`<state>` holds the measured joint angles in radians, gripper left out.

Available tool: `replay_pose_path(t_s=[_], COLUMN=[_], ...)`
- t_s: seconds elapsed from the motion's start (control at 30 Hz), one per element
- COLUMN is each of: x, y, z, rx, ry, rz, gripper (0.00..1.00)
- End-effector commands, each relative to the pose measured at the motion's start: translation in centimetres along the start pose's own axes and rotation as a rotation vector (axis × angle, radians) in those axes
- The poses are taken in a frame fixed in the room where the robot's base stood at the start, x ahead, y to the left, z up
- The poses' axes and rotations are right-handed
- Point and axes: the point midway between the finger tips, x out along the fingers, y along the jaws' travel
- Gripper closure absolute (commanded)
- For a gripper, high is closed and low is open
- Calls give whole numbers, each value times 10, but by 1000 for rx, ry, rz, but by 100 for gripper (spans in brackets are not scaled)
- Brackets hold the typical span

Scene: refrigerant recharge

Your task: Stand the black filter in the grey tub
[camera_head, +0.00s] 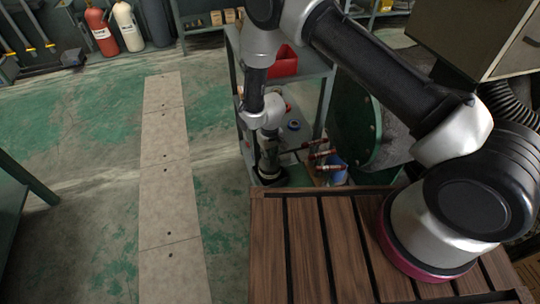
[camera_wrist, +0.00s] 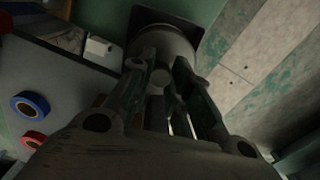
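Blue tape (camera_wrist: 28,104) and red tape (camera_wrist: 33,139) lie beside the gripper, near a small white box (camera_wrist: 98,47). A red bin (camera_head: 284,62) stands on the cart's upper shelf. Red-handled valves (camera_head: 320,155) and a green round flange (camera_head: 356,125) are to the right.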

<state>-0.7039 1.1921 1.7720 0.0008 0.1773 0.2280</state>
Motion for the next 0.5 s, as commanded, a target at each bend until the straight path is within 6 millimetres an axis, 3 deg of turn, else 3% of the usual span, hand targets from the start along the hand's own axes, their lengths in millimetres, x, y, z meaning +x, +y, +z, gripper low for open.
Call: replay_pose_path(t_s=[0.03,0.1,0.13,0.5], x=[0,0,0,-6], y=[0,0,0,0], z=[0,0,0,-1], rx=[0,0,0,0], ry=[0,0,0,1], rz=[0,0,0,0], gripper=[73,61,59,59])
